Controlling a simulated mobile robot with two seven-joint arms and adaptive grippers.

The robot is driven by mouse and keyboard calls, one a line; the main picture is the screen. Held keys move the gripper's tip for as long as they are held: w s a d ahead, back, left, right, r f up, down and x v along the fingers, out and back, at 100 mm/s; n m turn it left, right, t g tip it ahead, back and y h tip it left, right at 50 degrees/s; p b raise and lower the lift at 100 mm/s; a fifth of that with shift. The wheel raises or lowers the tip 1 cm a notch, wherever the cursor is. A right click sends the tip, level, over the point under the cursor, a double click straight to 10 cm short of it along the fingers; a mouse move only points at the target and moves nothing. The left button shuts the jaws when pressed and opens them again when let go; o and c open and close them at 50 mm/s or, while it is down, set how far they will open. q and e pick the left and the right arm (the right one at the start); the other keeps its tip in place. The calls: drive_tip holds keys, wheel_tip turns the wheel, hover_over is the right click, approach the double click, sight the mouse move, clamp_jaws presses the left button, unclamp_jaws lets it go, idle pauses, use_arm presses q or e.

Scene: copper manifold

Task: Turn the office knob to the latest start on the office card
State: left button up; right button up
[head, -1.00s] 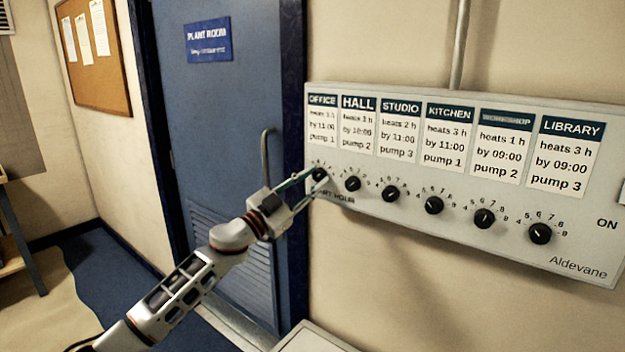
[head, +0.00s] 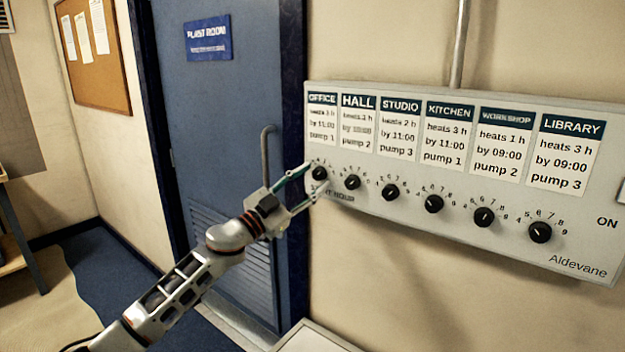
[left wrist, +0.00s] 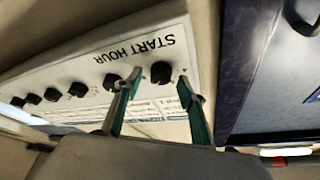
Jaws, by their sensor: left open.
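The office knob (head: 319,173) is the leftmost black knob on the grey panel (head: 440,228), under the office card (head: 322,118). The card reads "by 11:00" and "pump 1"; its heating hours are too blurred to read surely. My left gripper (head: 311,184) is open just left of and in front of the office knob, its green fingers spread and empty. In the left wrist view the office knob (left wrist: 161,72) shows upside down beyond and between the fingertips (left wrist: 158,84), apart from them. The knob's pointer direction is too small to tell. My right gripper is out of view.
The hall knob (head: 352,182) sits close to the right of the office knob, with several more knobs in a row beyond. A blue door (head: 222,100) with a handle (head: 266,155) stands left of the panel. The wall below the panel is clear.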

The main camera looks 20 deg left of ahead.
use_arm(q)
drive_tip(key=v, duration=1.1)
drive_tip(key=shift+s+f, duration=0.1)
drive_tip(key=shift+f, duration=0.05)
drive_tip(key=s+d+f+n+g+y, duration=0.15)
drive_tip(key=s+f+n+y, duration=0.35)
drive_tip(key=f, duration=0.9)
drive_tip(key=s+d+f+n+y, duration=0.2)
drive_tip(key=s+f, duration=0.5)
drive_tip(key=f, duration=0.7)
drive_tip(key=s+d+f+g+y, duration=0.1)
drive_tip(key=s+d+f+g, duration=0.1)
drive_tip(key=s+f, duration=0.7)
drive_tip(key=s+d+f+n+g, duration=0.1)
drive_tip(key=s+d+f+g, duration=0.2)
drive_tip(key=s+f, duration=0.6)
drive_tip(key=s+g, duration=0.1)
drive_tip(key=s, duration=0.1)
drive_tip(key=shift+s+y, duration=0.3)
drive_tip(key=shift+y, duration=0.1)
